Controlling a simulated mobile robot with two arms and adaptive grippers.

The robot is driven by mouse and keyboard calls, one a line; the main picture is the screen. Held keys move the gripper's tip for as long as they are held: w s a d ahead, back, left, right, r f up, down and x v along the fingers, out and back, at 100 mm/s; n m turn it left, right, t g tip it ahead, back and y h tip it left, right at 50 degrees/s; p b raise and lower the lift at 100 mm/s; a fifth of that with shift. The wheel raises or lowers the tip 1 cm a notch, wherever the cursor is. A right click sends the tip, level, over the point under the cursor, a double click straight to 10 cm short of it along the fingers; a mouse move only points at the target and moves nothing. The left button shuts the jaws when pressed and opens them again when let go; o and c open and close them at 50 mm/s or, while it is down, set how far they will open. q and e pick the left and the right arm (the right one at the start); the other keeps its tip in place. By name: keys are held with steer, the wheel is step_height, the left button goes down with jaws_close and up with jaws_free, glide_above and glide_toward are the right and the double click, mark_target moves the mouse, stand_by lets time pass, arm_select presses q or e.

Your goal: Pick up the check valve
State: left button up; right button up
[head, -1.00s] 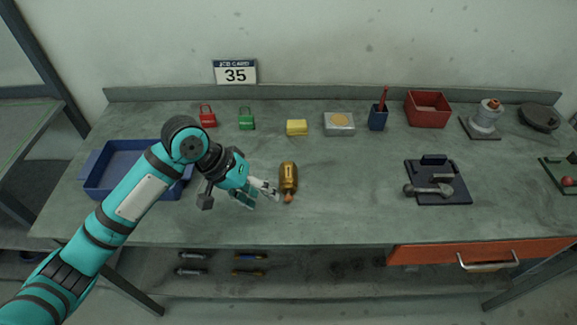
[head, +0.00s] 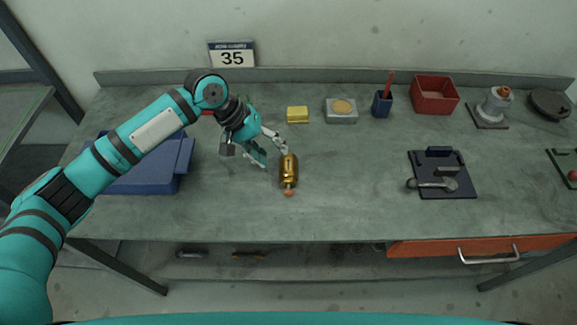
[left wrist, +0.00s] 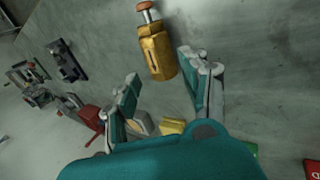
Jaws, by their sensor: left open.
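The check valve is a brass cylinder with a thin stem and a copper-coloured end (head: 289,171), lying on the grey-green workbench (head: 350,210). Its stem end points to the front edge. My left gripper (head: 274,156) is open and empty, beside the valve's upper left, with one fingertip close to its back end. In the left wrist view the valve (left wrist: 157,52) lies ahead of the open left gripper (left wrist: 160,65), between the lines of its two fingers. I cannot tell whether a finger touches it. My right gripper is not in view.
A blue tray (head: 150,185) is partly behind my left arm. A yellow block (head: 297,115), a grey box (head: 341,117), a blue cup (head: 382,105) and a red bin (head: 434,96) stand along the back. A dark tool board (head: 441,180) lies right; bench between is clear.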

mark_target(284, 164)
arm_select(q)
steer(key=shift+d+f, duration=0.35)
steer(key=shift+f, duration=0.2)
steer(key=shift+d+f+p, duration=0.15)
steer(key=shift+f+p, duration=0.1)
steer(key=shift+p, duration=0.05)
steer(key=p+x, duration=0.1)
steer(key=x, duration=0.2)
steer(key=shift+d+f, duration=0.2)
steer(key=shift+f, duration=0.1)
steer(key=shift+d+f, duration=0.2)
steer(key=shift+f, duration=0.2)
steer(key=c, duration=0.9)
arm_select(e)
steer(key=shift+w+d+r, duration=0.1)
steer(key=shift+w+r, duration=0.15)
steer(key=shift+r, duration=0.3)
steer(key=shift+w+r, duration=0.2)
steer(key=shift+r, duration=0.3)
